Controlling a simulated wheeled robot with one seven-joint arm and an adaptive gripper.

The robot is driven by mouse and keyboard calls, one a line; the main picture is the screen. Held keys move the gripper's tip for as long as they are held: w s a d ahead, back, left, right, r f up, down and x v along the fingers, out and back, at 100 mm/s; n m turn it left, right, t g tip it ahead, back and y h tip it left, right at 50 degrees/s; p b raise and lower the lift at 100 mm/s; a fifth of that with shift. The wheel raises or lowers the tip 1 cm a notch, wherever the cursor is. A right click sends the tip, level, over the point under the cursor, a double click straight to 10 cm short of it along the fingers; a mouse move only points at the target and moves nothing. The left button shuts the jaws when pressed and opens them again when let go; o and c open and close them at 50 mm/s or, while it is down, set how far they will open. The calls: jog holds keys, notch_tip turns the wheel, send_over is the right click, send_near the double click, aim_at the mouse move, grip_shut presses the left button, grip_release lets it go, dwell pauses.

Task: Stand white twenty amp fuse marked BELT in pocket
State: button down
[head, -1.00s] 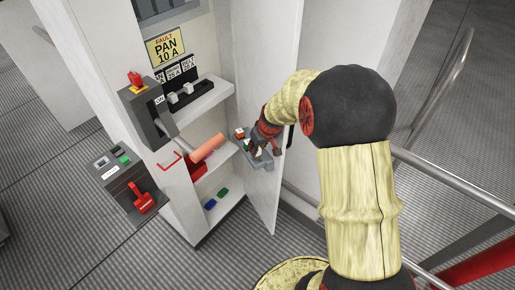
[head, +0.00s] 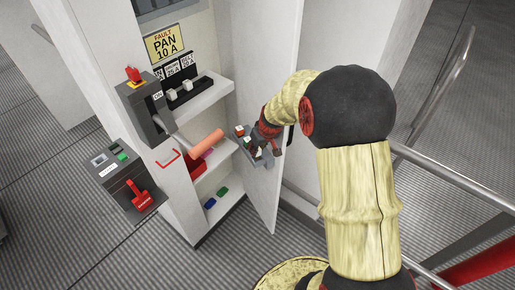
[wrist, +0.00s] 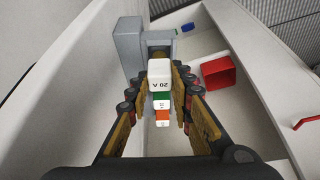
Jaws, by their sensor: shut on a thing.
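The white fuse marked 20 A (wrist: 160,76) is between the fingertips of my gripper (wrist: 164,82), which is shut on it. It is seen from its end, and no BELT marking can be read on it. A green fuse (wrist: 161,97) and an orange fuse (wrist: 163,117) show in line with it in the wrist view. The grey rack (wrist: 160,33) is just beyond the fingertips. I cannot tell whether the white fuse touches the rack. In the head view my gripper (head: 266,143) is at the grey rack on the open cabinet door and mostly hides the fuses.
A black fuse block (head: 190,92) with white pieces sits on the upper shelf below the yellow FAULT PAN 10 A sign (head: 165,42). Blue (head: 210,203) and green (head: 223,191) pieces lie on the cabinet floor. The door (head: 268,90) stands close to my gripper.

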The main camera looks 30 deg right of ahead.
jog(key=shift+f+b, duration=0.7)
jog(key=shift+f, duration=0.1)
jog(key=c, duration=1.5)
grip_release()
jog(key=v, duration=1.2)
